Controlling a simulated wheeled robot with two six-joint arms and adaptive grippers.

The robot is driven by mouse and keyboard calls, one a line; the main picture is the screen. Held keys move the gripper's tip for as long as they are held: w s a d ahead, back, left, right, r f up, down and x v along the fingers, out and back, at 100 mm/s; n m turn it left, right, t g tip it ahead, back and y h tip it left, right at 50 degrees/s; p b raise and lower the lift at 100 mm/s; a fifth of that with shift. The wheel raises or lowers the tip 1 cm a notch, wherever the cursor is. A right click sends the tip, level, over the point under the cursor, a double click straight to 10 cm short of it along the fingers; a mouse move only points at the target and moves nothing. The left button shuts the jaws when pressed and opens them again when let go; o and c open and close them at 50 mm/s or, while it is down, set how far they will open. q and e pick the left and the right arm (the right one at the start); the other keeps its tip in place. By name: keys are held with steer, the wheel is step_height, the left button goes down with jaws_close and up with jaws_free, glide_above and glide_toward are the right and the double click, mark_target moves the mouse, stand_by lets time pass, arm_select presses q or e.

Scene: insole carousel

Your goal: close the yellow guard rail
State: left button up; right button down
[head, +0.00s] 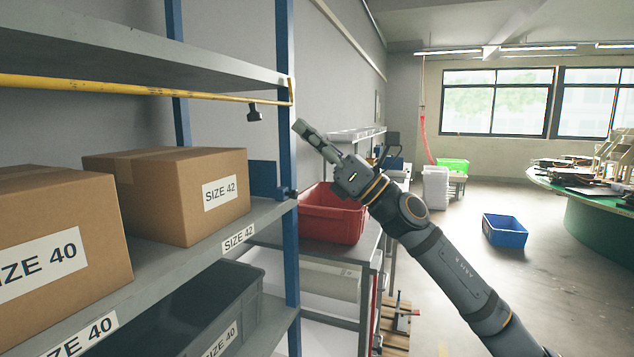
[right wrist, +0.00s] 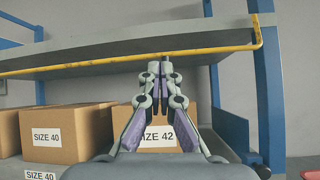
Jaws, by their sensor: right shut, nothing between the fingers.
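The yellow guard rail (head: 150,90) is a thin bar running along the front of the upper shelf, just below its edge. Its right end bends upward beside the blue post. It also crosses the right wrist view (right wrist: 90,63), with the bent end at the upper right. A small dark piece (head: 254,114) hangs below the rail near that end. My right gripper (head: 299,126) is shut and empty, just right of the post and a little below the rail's end in the head view. In the right wrist view its fingertips (right wrist: 161,66) overlap the rail's line; I cannot tell whether they touch. My left gripper is not in view.
Cardboard boxes marked SIZE 42 (head: 180,200) and SIZE 40 (head: 60,235) stand on the shelf below the rail. The blue post (head: 287,150) bounds the shelf. A red bin (head: 330,215) stands on a bench behind my right arm.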

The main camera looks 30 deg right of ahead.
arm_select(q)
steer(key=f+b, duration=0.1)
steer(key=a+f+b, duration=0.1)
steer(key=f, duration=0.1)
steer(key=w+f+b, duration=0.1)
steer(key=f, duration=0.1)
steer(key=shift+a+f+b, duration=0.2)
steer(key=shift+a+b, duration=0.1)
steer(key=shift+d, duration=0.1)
